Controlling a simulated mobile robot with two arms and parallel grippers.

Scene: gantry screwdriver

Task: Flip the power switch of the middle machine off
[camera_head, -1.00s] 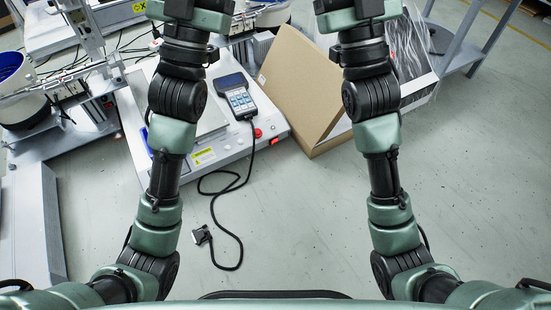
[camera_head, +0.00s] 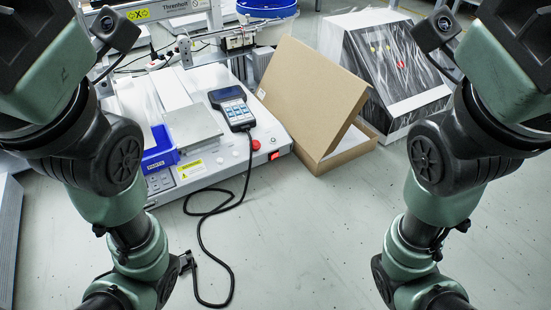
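A white gantry screwdriver machine (camera_head: 215,160) stands left of centre. A red rocker switch (camera_head: 275,155) is on its front face near the right corner; whether it is on or off is too small to tell. A round red button (camera_head: 255,144) sits just above it on the machine's top. A handheld control pad (camera_head: 234,109) with a black cable lies on the machine. Both my arms are raised at the left and right edges of the view. Their grippers are outside the frame, so their state does not show.
An open cardboard box (camera_head: 305,95) stands right beside the machine. Behind it is a plastic-wrapped black and white unit (camera_head: 385,65). A blue tray (camera_head: 160,150) sits on the machine's left side. The black cable (camera_head: 200,240) trails onto the floor.

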